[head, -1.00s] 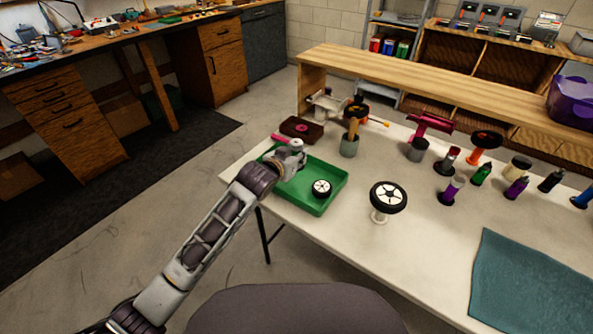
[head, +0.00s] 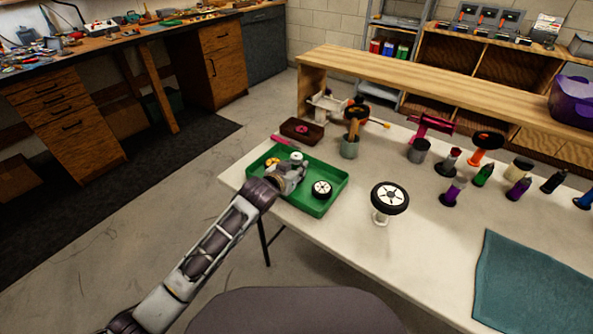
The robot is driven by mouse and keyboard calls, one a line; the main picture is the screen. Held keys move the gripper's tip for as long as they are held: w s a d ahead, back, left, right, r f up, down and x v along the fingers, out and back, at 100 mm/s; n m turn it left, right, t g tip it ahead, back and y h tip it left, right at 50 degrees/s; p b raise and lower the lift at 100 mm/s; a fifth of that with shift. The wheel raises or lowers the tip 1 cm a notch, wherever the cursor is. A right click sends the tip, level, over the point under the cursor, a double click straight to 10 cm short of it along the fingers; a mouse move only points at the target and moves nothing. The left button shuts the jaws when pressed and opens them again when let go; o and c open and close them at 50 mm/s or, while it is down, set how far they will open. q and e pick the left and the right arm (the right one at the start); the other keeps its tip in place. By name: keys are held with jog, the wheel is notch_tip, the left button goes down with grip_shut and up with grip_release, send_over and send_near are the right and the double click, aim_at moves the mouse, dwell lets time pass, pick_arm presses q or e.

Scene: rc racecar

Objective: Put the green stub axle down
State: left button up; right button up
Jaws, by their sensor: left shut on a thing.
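My left gripper (head: 291,172) reaches in from the left, low over the green tray (head: 317,207) on the white table. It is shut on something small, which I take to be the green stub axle. The axle itself is hidden by the gripper or blends with the green tray, so I cannot make out its shape or whether it touches the tray floor. A small yellow-orange part (head: 273,161) lies in the tray's far left. My right gripper is out of view.
A second wheel (head: 390,197) sits on a white stand right of the tray. A brown box (head: 302,129) and a grey cup with tools (head: 349,147) stand behind it. Several bottles fill the table's right side. A teal mat (head: 535,290) lies front right.

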pick_arm(q)
jog(key=shift+f, duration=0.25)
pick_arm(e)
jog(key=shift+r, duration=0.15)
pick_arm(q)
jog(key=shift+f, duration=0.1)
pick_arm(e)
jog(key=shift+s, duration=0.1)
pick_arm(q)
jog(key=o, duration=1.1)
jog(key=shift+c, duration=0.2)
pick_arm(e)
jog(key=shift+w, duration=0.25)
pick_arm(q)
jog(key=shift+s+r, duration=0.2)
jog(key=p+v, duration=0.2)
jog(key=v, duration=0.8)
jog(key=shift+a, duration=0.15)
jog(key=shift+s+a+r, duration=0.3)
jog(key=shift+s, duration=0.3)
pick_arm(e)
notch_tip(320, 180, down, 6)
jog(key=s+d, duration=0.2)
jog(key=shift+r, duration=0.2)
